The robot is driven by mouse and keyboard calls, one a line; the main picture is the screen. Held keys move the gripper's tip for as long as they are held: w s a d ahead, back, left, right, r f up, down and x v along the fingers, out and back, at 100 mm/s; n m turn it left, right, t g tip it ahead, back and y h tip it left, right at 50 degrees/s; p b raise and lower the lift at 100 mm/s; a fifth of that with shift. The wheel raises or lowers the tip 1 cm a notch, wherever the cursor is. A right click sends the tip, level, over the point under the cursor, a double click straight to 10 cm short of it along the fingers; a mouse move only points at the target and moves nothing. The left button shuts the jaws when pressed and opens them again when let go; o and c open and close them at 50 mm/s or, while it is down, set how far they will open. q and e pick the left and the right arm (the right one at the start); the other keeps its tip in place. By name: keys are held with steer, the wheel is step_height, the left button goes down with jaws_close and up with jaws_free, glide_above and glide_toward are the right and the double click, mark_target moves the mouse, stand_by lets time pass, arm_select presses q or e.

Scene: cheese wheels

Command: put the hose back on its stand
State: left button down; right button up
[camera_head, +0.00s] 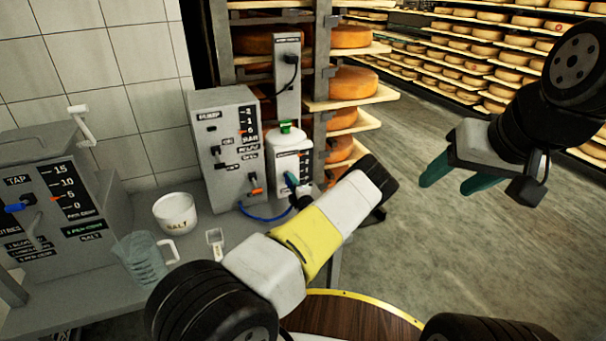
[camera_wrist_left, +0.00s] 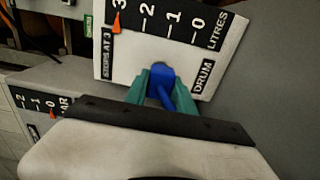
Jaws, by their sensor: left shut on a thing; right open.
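A blue hose (camera_head: 262,217) hangs in a loop from the bottom of the grey pump box (camera_head: 222,150) towards the white drum (camera_head: 287,150) with a green cap. My left gripper (camera_head: 293,181) is at the drum's front, mostly hidden by my own arm. In the left wrist view its teal fingers (camera_wrist_left: 162,92) are shut on a blue piece (camera_wrist_left: 160,75) in front of the drum's label panel (camera_wrist_left: 140,58). I cannot tell whether this piece is the hose's end. A tall grey stand (camera_head: 287,85) with a black cable rises behind the drum. My right gripper (camera_head: 447,187) is open and empty over the floor.
The grey bench (camera_head: 205,255) holds a salt tub (camera_head: 175,212), a clear jug (camera_head: 141,260), a white scoop (camera_head: 215,241) and a tap box (camera_head: 55,215). Cheese shelves (camera_head: 352,98) stand behind the drum. The floor at right is clear.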

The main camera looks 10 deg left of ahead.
arm_select(q)
steer(key=shift+w+a, duration=0.2)
steer(key=shift+w, duration=0.05)
steer(key=c, duration=1)
jaws_free()
steer(key=shift+o, duration=0.2)
steer(key=v, duration=0.7)
steer(key=shift+s+d, duration=0.2)
steer(key=shift+s, duration=0.1)
